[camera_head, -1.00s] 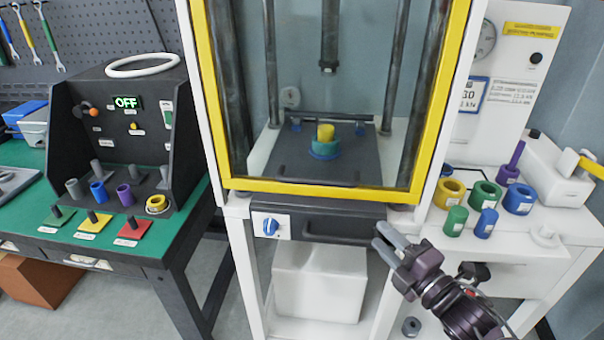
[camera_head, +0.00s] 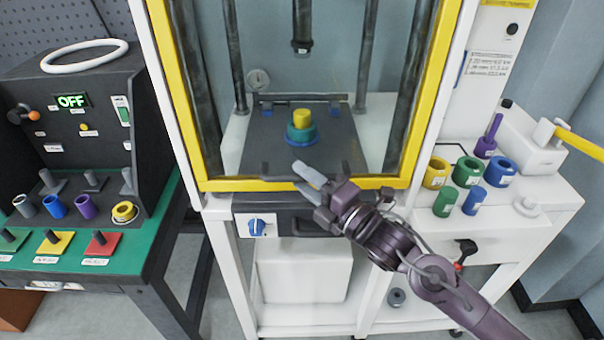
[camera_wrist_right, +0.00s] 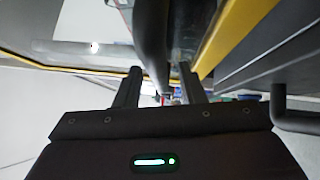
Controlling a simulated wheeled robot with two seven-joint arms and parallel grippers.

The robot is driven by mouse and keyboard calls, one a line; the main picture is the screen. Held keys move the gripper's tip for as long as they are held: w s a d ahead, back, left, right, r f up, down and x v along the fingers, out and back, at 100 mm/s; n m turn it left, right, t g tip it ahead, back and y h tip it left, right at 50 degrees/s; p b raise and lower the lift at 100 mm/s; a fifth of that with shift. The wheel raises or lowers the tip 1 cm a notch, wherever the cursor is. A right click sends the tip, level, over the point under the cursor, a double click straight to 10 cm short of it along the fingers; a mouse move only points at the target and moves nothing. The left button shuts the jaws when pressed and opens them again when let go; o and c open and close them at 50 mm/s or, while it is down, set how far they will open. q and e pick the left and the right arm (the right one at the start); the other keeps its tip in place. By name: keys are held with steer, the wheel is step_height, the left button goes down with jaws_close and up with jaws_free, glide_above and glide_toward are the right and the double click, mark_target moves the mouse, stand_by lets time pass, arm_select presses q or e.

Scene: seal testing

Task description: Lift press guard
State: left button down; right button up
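The press guard (camera_head: 300,185) is a clear panel in a yellow frame on the front of the press, and its lower yellow bar is down near the press table's front. Behind it, a yellow, teal and blue stack (camera_head: 301,128) stands on the dark press plate. My right gripper (camera_head: 307,180) is at the guard's lower bar, in front of it. Its two fingers are apart. In the right wrist view, the fingers (camera_wrist_right: 158,85) are spread, with a dark bar running between them and the yellow frame (camera_wrist_right: 235,45) close by. Contact cannot be told. My left gripper is not in view.
A blue knob (camera_head: 258,226) and a dark drawer front lie below the guard. A control box (camera_head: 75,125) reading OFF stands on the green bench at left. Coloured rings and cylinders (camera_head: 466,172) stand on the white side table at right.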

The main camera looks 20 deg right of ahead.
steer(key=shift+w+a+r, duration=0.1)
steer(key=shift+w+a, duration=0.05)
steer(key=shift+w, duration=0.1)
steer(key=shift+w+a, duration=0.1)
steer(key=shift+w, duration=0.05)
steer(key=shift+c, duration=1)
jaws_close()
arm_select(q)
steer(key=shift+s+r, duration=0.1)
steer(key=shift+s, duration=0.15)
